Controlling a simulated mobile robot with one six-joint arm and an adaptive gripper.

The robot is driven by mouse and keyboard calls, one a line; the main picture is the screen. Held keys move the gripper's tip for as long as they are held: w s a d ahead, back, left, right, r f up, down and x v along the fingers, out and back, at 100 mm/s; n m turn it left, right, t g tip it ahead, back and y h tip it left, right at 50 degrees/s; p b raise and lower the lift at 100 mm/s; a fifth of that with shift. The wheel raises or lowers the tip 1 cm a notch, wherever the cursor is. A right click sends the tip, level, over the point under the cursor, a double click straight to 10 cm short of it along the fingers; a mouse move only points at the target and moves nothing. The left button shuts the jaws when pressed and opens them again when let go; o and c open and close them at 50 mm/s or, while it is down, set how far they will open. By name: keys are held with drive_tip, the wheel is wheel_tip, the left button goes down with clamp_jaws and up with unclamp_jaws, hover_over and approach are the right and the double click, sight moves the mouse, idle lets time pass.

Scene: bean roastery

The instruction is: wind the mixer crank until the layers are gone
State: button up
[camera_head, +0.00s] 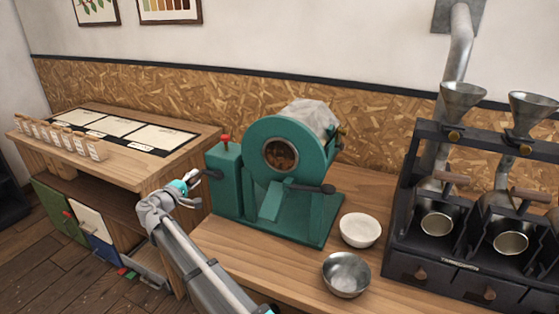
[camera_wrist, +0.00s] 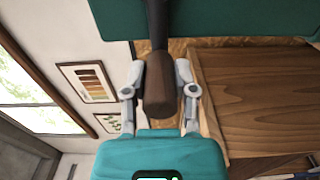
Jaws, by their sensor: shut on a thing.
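The teal mixer (camera_head: 258,150) stands on the wooden counter, with a round window (camera_head: 281,155) in its front. Brown contents show through the window; I cannot make out distinct layers. A dark crank (camera_head: 212,174) sticks out at the left of the mixer's box. My gripper (camera_head: 194,179) is at this crank. In the wrist view my gripper (camera_wrist: 162,82) is shut on the crank's brown handle (camera_wrist: 159,92), one finger on each side, and the dark crank arm (camera_wrist: 157,22) runs up from it. The handle is mostly hidden in the head view.
A red knob (camera_head: 225,140) tops the box and a dark lever (camera_head: 314,188) crosses the mixer's front. A white bowl (camera_head: 360,230) and a metal bowl (camera_head: 346,274) stand to the right. A dark rack (camera_head: 410,255) with funnels is farther right.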

drive_tip(key=f+b, duration=0.3)
drive_tip(key=shift+s+d+f, duration=0.1)
drive_tip(key=shift+s+d, duration=0.05)
drive_tip(key=shift+d, duration=0.25)
idle(0.5)
drive_tip(key=shift+s+d+f+b, duration=0.2)
drive_tip(key=shift+d+f+b, duration=0.35)
drive_tip(key=shift+f+b, duration=0.1)
drive_tip(key=shift+s+d+f+b, duration=0.2)
drive_tip(key=shift+d+f+b, duration=0.3)
drive_tip(key=shift+b, duration=0.15)
drive_tip(key=shift+d, duration=0.1)
drive_tip(key=shift+s, duration=0.1)
drive_tip(key=shift+s+d+f+b, duration=0.25)
drive_tip(key=shift+s+d, duration=0.05)
drive_tip(key=shift+d, duration=0.45)
drive_tip(key=shift+s+d+f+b, duration=0.2)
drive_tip(key=shift+s+d, duration=0.05)
drive_tip(key=shift+d, duration=0.45)
